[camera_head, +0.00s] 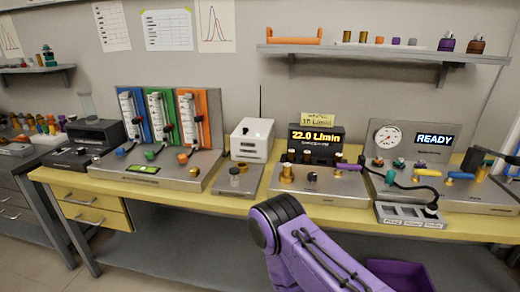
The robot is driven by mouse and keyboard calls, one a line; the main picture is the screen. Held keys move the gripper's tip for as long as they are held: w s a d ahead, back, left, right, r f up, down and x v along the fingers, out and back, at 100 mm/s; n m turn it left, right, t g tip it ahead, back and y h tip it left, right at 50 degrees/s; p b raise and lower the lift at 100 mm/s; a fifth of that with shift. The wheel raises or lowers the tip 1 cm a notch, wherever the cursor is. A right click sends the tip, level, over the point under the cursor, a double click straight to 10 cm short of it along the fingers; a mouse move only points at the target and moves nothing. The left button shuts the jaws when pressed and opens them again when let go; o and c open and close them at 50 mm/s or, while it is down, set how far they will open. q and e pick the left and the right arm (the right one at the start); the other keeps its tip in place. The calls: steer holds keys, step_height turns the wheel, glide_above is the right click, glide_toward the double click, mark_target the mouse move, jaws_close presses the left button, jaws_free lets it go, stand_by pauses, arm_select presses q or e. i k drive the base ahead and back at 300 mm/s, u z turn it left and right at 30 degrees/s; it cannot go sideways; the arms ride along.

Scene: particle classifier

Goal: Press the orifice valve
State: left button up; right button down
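Which part is the orifice valve I cannot tell for sure; no label naming it is readable. The flow unit (315,142) in the middle of the bench reads 22.0 L/min, and its grey base carries a brass fitting (287,173), a small dark knob (311,177) and a purple-handled valve (348,166). To its right, a panel with a round gauge (388,136) and a READY display (434,139) stands behind yellow and blue valve handles (461,176). My purple arm link crosses the bottom centre, apart from these parts in the picture. Neither gripper is identifiable in view.
Left on the bench stand blue, green and orange flow columns (160,115). A white box (252,139) stands beside the flow unit. A grey tray (410,215) sits at the front edge, with a black cable near it. A wall shelf (385,53) hangs above.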

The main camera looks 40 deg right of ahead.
mark_target(340, 167)
steer(key=u, duration=1.95)
steer(key=k, duration=1.85)
steer(key=z, duration=2.25)
